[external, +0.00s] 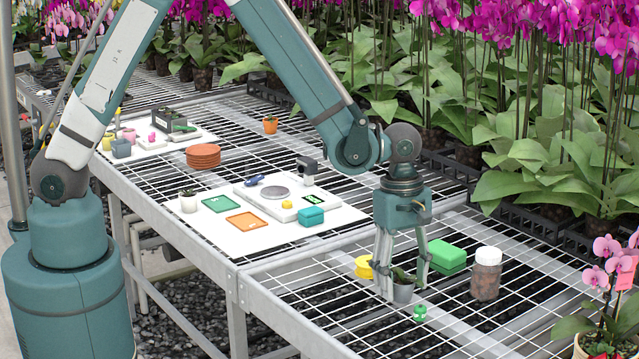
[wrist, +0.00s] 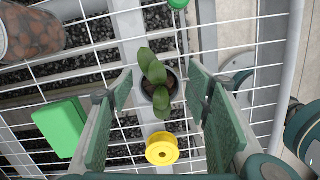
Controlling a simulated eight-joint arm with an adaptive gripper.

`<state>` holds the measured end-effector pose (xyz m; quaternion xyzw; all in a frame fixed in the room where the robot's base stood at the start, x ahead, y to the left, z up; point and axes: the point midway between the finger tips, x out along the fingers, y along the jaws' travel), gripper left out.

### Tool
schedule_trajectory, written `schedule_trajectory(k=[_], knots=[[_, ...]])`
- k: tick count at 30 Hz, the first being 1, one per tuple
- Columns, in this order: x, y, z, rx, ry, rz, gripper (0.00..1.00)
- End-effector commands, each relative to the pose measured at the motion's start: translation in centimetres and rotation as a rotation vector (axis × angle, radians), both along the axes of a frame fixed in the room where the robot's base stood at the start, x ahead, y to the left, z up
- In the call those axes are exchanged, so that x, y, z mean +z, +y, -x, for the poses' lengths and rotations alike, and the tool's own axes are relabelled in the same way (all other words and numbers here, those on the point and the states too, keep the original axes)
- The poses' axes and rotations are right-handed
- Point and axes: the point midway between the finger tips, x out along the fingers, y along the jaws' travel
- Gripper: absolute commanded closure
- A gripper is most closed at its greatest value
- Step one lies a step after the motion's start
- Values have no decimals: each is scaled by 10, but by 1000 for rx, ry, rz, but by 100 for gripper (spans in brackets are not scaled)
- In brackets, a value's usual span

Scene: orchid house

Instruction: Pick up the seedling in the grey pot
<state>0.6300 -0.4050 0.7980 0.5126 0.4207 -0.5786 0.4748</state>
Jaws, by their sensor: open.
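The seedling in the grey pot stands on the white wire bench; its green leaves (wrist: 156,72) and grey pot (wrist: 148,88) show in the wrist view. In the external view the grey pot (external: 403,291) is below my gripper (external: 402,285), between its fingers. My gripper is open, with one finger on each side of the plant in the wrist view (wrist: 160,100). I cannot tell whether the fingers touch the pot. A finger hides part of the plant in the external view.
Near the pot are a yellow spool (external: 363,267), a green box (external: 447,256), a small green object (external: 420,313) and a jar of brown pellets (external: 486,273). A white board (external: 240,240) with a scale lies left. Potted orchids line the back.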

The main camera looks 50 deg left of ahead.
Motion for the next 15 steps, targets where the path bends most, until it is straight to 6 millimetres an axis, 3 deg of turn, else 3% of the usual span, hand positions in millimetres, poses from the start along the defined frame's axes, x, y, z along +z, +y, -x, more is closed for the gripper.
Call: schedule_trajectory(k=[8,15], knots=[[0,0,0,0,0,0,51],[0,0,0,0,0,0,80]])
